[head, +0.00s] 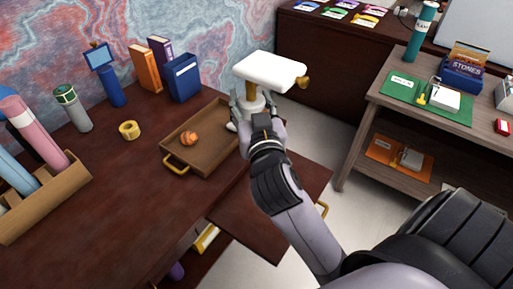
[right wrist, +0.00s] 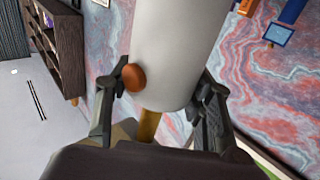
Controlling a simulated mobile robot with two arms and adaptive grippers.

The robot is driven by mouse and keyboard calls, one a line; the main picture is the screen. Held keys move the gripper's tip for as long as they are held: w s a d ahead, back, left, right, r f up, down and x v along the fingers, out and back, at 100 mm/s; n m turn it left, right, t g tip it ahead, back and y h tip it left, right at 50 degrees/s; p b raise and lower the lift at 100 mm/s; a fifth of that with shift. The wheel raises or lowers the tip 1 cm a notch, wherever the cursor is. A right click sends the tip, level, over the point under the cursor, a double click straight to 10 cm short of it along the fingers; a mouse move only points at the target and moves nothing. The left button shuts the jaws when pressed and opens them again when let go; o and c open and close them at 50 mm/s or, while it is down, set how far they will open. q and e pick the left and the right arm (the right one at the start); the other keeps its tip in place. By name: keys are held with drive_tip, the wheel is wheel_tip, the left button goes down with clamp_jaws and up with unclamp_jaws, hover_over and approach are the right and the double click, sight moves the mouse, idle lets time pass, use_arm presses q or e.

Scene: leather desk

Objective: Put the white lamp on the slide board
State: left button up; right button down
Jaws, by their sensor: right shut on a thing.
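The white lamp (head: 268,70) has a wide white head with a brass knob at its right end and a brass stem below. My right gripper (head: 253,110) is shut on it and holds it upright by the lower part, beside the tray. In the right wrist view, the lamp's white body (right wrist: 175,50) with a brown knob fills the space by the fingers of my right gripper (right wrist: 158,105). The slide board (head: 290,190) is the dark board pulled out at the desk's right side, partly hidden by my right arm. My left gripper is not in view.
A wooden tray (head: 215,160) with a small orange-brown object (head: 189,138) lies on the desk (head: 120,200). A tape roll (head: 129,130), books (head: 183,78) and a wooden holder (head: 45,205) are farther left. A wooden shelf table (head: 390,115) stands right. The visible slide board surface looks clear.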

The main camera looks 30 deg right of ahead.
wheel_tip(320, 180, down, 8)
drive_tip(key=shift+s+d+r+b, duration=0.1)
drive_tip(key=shift+d+b, duration=0.05)
drive_tip(key=shift+b, duration=0.55)
drive_tip(key=shift+f, duration=0.65)
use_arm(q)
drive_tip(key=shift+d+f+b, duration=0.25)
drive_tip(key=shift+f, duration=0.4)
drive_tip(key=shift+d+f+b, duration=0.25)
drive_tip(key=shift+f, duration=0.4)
use_arm(e)
drive_tip(key=shift+f, duration=1.95)
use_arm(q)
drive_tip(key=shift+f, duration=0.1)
use_arm(e)
drive_tip(key=shift+f, duration=0.1)
drive_tip(key=c, duration=1.2)
unclamp_jaws()
drive_tip(key=shift+f, duration=0.2)
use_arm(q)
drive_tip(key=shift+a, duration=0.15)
use_arm(e)
drive_tip(key=o, duration=0.5)
drive_tip(key=shift+r, duration=0.1)
drive_tip(key=shift+c, duration=0.2)
